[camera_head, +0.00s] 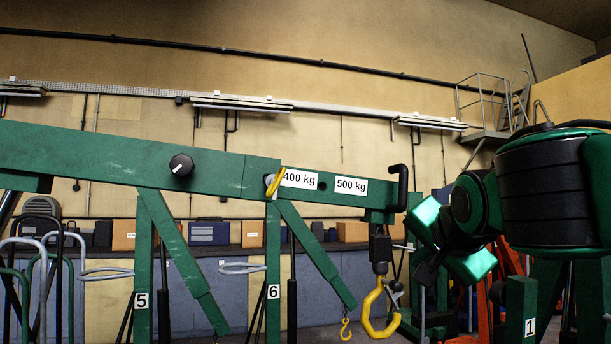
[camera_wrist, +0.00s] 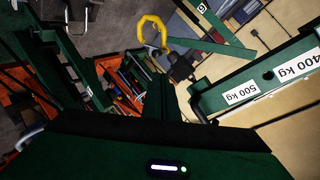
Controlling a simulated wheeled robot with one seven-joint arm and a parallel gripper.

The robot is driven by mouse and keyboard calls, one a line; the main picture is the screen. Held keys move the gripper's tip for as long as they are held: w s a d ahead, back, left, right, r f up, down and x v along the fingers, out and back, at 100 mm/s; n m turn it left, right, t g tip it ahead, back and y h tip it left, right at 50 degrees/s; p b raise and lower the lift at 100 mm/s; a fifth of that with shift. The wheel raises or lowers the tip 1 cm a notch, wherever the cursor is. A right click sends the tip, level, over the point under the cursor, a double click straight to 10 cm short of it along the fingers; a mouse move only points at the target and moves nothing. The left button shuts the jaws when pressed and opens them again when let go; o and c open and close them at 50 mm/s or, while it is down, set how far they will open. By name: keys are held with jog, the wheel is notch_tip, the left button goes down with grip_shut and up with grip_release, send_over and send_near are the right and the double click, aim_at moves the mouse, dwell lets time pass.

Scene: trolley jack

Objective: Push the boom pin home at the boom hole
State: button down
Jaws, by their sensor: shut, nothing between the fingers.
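The green boom (camera_head: 225,172) runs across the head view, with "400 kg" and "500 kg" labels. A dark boom hole (camera_head: 322,185) shows between the labels. A yellow loop with a grey end (camera_head: 275,182), which looks like the boom pin, sits at the boom just left of "400 kg"; how deep it sits cannot be told. In the wrist view the boom (camera_wrist: 262,78) is upside down at the right, and no pin is clear there. My gripper (camera_wrist: 163,102) is shut and empty, apart from the boom. In the head view my wrist is right of the boom's end.
A yellow hook (camera_head: 379,312) hangs below the boom's end, near my wrist; the wrist view also shows it. A black upright handle (camera_head: 403,187) stands at the boom's end. A black knob (camera_head: 181,165) is on the boom's left part. Green posts stand below; the space above is clear.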

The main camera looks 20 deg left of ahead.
jog(key=s+a+r+t+y, duration=0.2)
jog(key=s+a+r+y, duration=0.15)
jog(key=a+r, duration=0.8)
jog(key=m+y, duration=0.2)
jog(key=y, duration=0.1)
send_near(285, 171)
jog(key=shift+x, duration=3.3)
jog(key=shift+w+a, duration=0.2)
jog(key=shift+w, duration=0.2)
jog(key=shift+s, duration=0.1)
jog(key=v, duration=1.3)
jog(key=shift+f, duration=0.2)
jog(key=shift+d, duration=0.15)
